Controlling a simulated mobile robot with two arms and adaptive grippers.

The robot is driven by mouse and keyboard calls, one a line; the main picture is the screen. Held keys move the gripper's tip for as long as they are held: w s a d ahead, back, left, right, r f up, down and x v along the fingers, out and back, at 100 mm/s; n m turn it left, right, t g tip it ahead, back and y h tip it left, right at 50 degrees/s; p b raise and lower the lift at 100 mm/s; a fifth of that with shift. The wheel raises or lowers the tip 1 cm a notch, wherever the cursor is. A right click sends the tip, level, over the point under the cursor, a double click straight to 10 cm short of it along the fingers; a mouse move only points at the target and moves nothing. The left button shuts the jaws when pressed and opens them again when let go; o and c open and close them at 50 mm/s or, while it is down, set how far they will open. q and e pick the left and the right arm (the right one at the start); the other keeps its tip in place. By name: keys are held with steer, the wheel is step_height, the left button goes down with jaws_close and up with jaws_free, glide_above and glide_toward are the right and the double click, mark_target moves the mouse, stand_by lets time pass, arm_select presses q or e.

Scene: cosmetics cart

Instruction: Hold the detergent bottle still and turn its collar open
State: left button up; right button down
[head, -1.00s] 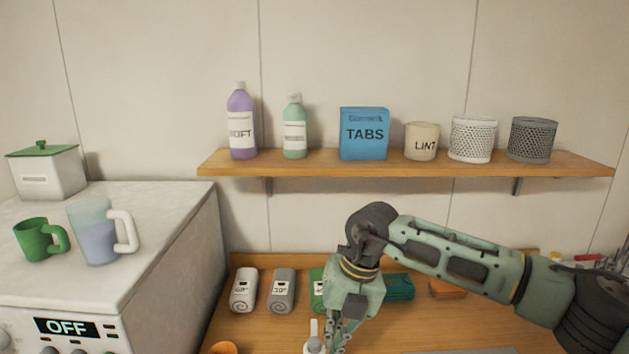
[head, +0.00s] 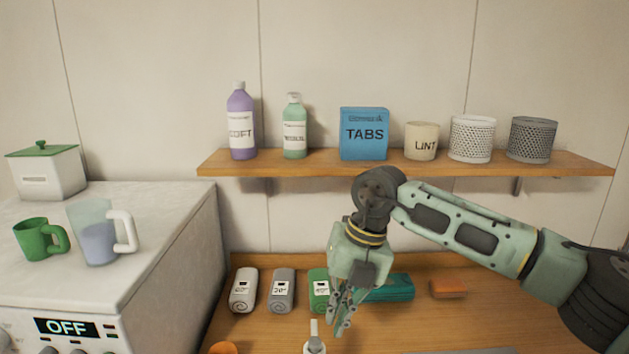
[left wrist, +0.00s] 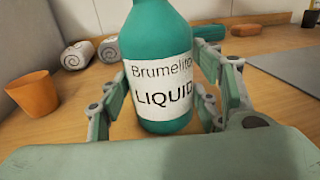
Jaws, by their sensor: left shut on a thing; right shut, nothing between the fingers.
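The detergent bottle (left wrist: 160,60) is teal with a white label reading "Brumelite LIQUID". It stands upright on the wooden surface in the left wrist view, its top cut off by the frame. My left gripper (left wrist: 158,78) is shut on its body, one finger on each side. In the head view only the white top and collar (head: 314,345) show at the bottom edge. My right gripper (head: 342,318) points down just right of and above that top, its fingers shut and empty, apart from the collar as far as I can tell. My left gripper is outside the head view.
Rolled towels (head: 283,290), a teal folded cloth (head: 392,288) and an orange block (head: 447,288) lie behind the bottle. An orange cup (left wrist: 32,95) stands to its left. A grey mat (left wrist: 292,72) lies to the right. A wall shelf (head: 400,166) holds bottles and containers above.

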steer(key=s+f, duration=0.3)
steer(key=f, duration=0.3)
steer(key=shift+d, duration=0.15)
stand_by(0.6)
steer(key=shift+w+a, duration=0.25)
steer(key=shift+a, duration=0.3)
stand_by(1.0)
steer(key=shift+w+d, duration=0.1)
steer(key=shift+w, duration=0.35)
steer(key=shift+w, duration=0.35)
steer(key=shift+w, duration=0.3)
